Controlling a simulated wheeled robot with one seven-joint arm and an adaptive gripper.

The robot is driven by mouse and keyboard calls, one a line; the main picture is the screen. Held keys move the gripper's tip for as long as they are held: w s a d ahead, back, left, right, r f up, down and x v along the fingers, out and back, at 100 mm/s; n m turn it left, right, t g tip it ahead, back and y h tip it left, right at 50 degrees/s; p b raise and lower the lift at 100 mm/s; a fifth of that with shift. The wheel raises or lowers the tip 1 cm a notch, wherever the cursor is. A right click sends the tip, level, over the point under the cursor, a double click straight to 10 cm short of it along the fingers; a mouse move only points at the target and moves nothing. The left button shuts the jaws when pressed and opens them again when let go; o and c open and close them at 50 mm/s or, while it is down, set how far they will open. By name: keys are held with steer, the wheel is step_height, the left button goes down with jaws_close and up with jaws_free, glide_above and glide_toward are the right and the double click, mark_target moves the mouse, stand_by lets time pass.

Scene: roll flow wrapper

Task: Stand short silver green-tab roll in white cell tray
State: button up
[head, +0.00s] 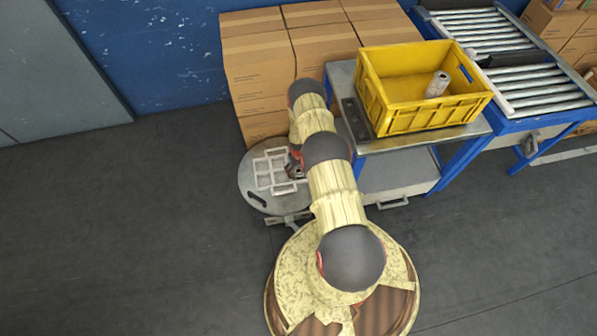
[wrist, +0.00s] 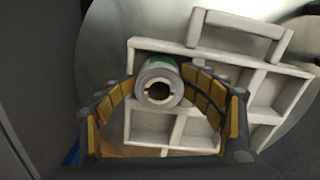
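The white cell tray (head: 272,185) lies on a round grey table in the head view. In the wrist view the tray (wrist: 270,113) fills the middle and right, with its handle at the top. A short silver roll (wrist: 159,82) with some green on its side shows end-on, its hollow core facing the camera. The fingertips of my gripper (wrist: 158,80) close on it from both sides. The roll is over the tray's cells; I cannot tell whether its bottom touches the tray. In the head view my gripper (head: 295,168) is at the tray's right side, partly hidden by my arm.
A yellow crate (head: 415,118) with another silver roll (head: 437,84) inside stands on a metal-topped bench (head: 470,130) to the right. Stacked cardboard boxes (head: 260,75) stand behind the round table (head: 254,198). A roller conveyor (head: 530,75) is at the far right. The floor on the left is clear.

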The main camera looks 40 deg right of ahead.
steer(key=shift+s+a, duration=0.1)
steer(key=shift+s, duration=0.15)
steer(key=w+r+p, duration=0.2)
steer(key=w+r, duration=0.1)
steer(key=r, duration=1)
steer(key=w+r+p, duration=0.3)
steer(key=r, duration=0.9)
steer(key=w+a+r+n+t, duration=0.1)
steer(key=a+r, duration=0.3)
steer(key=r, duration=0.8)
steer(key=w+a+r+t, duration=0.1)
steer(key=a+r, duration=0.3)
steer(key=r, duration=0.8)
steer(key=w+a+r+n, duration=0.1)
steer(key=a+r, duration=0.4)
steer(key=r, duration=0.7)
steer(key=s+a+r+t, duration=0.1)
steer(key=s+a+r, duration=0.45)
steer(key=r, duration=0.35)
steer(key=s+a+r+t, duration=0.1)
steer(key=s+a+r, duration=0.45)
steer(key=r, duration=0.25)
steer(key=s+a+r+n, duration=0.1)
steer(key=s+a+r, duration=0.2)
steer(key=s, duration=0.6)
steer(key=s+a+r+n+t, duration=0.1)
steer(key=s+a+r, duration=0.2)
steer(key=s, duration=0.7)
steer(key=shift+a+t, duration=0.3)
steer(key=shift+a, duration=0.15)
